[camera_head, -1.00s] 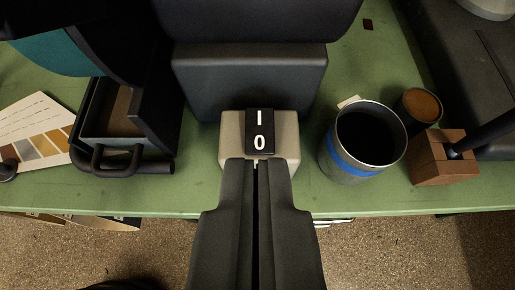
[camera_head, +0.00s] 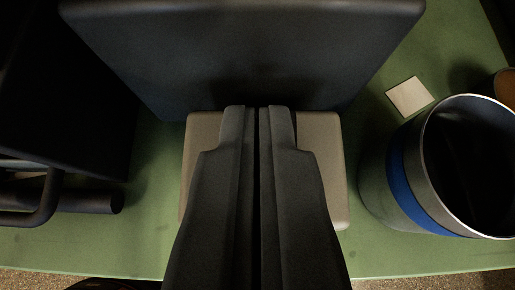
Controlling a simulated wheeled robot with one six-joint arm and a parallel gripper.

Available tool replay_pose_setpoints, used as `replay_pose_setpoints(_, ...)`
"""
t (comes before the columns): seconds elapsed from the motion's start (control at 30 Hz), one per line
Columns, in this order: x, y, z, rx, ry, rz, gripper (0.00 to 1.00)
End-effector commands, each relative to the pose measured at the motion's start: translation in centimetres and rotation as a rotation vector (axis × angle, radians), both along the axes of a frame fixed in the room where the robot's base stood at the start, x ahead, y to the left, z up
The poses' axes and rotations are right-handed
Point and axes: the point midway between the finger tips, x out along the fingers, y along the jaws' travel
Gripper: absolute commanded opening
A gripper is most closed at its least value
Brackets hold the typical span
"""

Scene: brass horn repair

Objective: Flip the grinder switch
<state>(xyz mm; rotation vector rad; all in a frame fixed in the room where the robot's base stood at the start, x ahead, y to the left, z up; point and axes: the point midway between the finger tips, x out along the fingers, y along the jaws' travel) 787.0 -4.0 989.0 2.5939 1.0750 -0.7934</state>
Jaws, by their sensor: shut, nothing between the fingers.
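The grinder's switch box (camera_head: 322,165) is a beige block on the green bench, in front of the dark grinder body (camera_head: 240,55). My gripper (camera_head: 257,108) is shut and empty, with its fingers over the middle of the box. The fingertips reach the box's far edge in the picture, near the grinder body. The black rocker marked I and 0 is hidden behind the fingers, so I cannot tell its position or whether the tips touch it.
A dark cup with a blue band (camera_head: 405,185) stands close on the right. A small pale square (camera_head: 410,96) lies behind it. A black piece with a bar handle (camera_head: 75,200) is at the left. Bare green bench (camera_head: 150,220) shows between.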

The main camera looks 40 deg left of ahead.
Motion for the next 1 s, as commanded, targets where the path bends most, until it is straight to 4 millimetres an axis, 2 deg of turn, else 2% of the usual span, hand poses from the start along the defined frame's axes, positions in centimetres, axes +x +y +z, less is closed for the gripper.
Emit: replay_pose_setpoints(1.0, 0.52, 0.60, -0.33, -0.045, 0.047, 0.003, 0.00)
